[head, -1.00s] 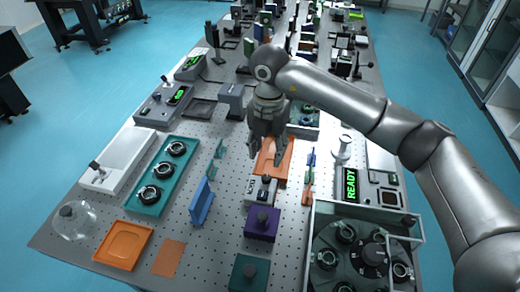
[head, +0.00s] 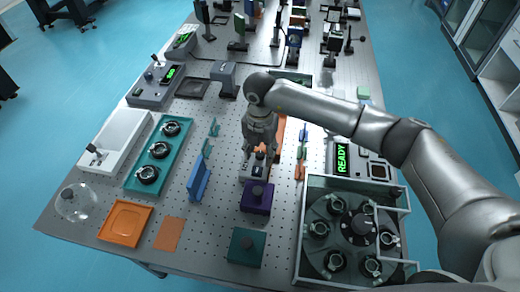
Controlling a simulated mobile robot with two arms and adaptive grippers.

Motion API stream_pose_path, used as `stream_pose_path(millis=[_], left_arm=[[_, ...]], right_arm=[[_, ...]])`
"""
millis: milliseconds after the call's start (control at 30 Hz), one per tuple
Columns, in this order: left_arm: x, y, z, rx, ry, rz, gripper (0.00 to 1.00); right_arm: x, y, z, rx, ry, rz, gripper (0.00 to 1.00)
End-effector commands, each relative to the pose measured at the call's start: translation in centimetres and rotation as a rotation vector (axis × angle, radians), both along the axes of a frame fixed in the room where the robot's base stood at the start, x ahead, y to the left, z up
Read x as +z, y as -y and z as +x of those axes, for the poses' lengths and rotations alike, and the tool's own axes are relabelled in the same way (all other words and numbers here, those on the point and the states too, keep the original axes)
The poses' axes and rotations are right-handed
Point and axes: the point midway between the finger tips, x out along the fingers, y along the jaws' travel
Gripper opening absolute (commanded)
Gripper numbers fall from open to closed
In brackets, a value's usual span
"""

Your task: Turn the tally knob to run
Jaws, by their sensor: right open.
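My left gripper is not in view.
A glass-walled carousel (head: 302,235) stands at the front right, by a console with a READY display (head: 342,158). A blue upright plate (head: 198,180) and a teal tray (head: 132,181) are to the left. A teal block (head: 246,246) stands in front.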

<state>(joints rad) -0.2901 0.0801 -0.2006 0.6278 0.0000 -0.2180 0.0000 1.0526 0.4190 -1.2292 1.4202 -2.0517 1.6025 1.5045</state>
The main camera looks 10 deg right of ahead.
Motion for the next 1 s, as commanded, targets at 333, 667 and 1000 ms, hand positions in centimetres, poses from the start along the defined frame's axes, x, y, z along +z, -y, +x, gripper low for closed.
stream_pose_path(millis=[333, 667, 1000], left_arm=[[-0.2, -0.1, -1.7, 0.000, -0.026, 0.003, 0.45], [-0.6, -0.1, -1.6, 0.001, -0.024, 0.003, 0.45], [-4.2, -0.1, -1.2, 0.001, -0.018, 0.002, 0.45]], right_arm=[[0.0, 0.0, 0.0, 0.000, 0.000, 0.000, 0.23], [-0.2, 0.0, 0.0, 0.024, 0.001, -0.001, 0.00], [-0.3, 0.0, 0.1, 0.331, 0.004, -0.001, 0.00]])
